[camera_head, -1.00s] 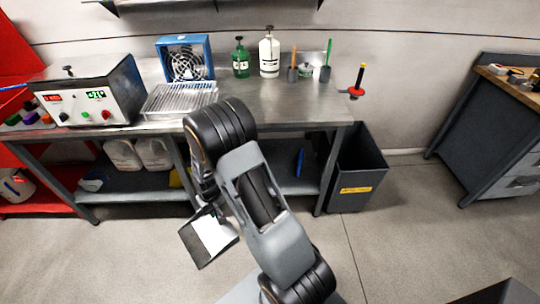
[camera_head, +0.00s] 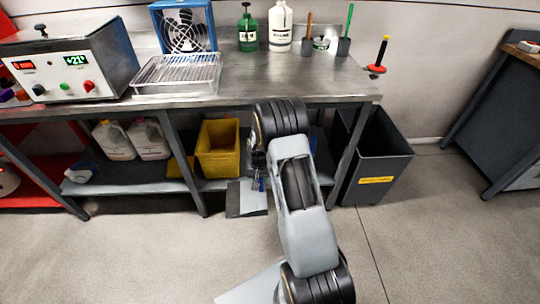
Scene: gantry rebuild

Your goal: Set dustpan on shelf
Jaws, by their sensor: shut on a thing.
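The dustpan (camera_head: 246,198) is a flat pan with a dark side and a pale face. It hangs from my gripper (camera_head: 258,178), which is shut on it; my arm partly hides the grip. The shelf (camera_head: 130,186) is the grey lower board under the steel workbench. The dustpan overlaps the shelf's front edge in the picture and reaches below it. I cannot tell whether it touches the shelf. My arm covers part of the shelf to the right of the dustpan.
A yellow bin (camera_head: 218,150) and white jugs (camera_head: 115,140) stand on the shelf. A dark waste bin (camera_head: 378,165) stands right of the bench, whose front leg (camera_head: 186,165) is left of the yellow bin. The front floor is clear.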

